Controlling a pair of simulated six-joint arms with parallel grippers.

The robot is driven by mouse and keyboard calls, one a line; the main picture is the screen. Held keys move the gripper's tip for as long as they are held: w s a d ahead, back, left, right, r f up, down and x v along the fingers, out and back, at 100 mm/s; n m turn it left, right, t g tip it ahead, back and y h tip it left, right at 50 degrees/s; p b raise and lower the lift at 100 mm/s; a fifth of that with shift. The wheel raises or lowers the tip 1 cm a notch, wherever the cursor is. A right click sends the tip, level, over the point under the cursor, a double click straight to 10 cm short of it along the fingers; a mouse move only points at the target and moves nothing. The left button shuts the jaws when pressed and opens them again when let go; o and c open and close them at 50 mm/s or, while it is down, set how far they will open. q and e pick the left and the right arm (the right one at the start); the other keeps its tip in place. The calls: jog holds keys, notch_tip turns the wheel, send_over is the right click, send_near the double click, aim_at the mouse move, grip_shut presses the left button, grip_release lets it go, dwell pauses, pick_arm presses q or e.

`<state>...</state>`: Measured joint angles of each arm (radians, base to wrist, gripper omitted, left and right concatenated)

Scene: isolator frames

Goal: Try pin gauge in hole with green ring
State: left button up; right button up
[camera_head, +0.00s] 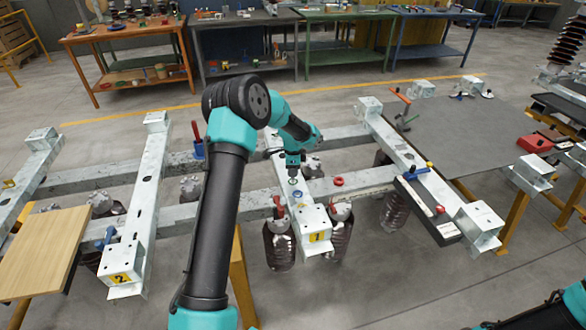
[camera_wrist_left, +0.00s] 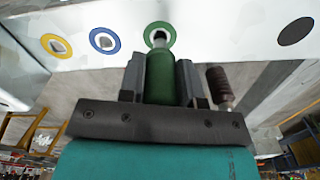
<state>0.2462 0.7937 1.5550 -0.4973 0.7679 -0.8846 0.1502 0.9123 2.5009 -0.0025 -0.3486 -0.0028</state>
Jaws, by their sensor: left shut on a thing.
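My left gripper (camera_head: 292,170) is over the steel beam marked 1 (camera_head: 302,214). It is shut on the pin gauge, whose green handle (camera_wrist_left: 160,78) shows between the fingers in the left wrist view. The green ring (camera_wrist_left: 174,33) surrounds a hole in the pale beam face, and the handle's far end overlaps its lower part. The gauge's tip lines up with the hole, but I cannot tell whether it is inside. A blue ring (camera_wrist_left: 94,40) and a yellow ring (camera_wrist_left: 45,46) mark holes to the left. My right gripper is not in view.
A red ring-shaped item (camera_head: 337,181) lies right of the gripper. Red-handled tools and brown insulators (camera_head: 279,244) stand around the beam's near end. A beam marked 2 (camera_head: 122,279) is to the left. A grey table (camera_head: 460,135) is at right, with workbenches behind.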

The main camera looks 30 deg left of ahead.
pick_arm(q)
jog(key=shift+f, duration=2.1)
dwell(1.1)
jog(key=shift+r, duration=3.75)
jog(key=shift+d, duration=0.1)
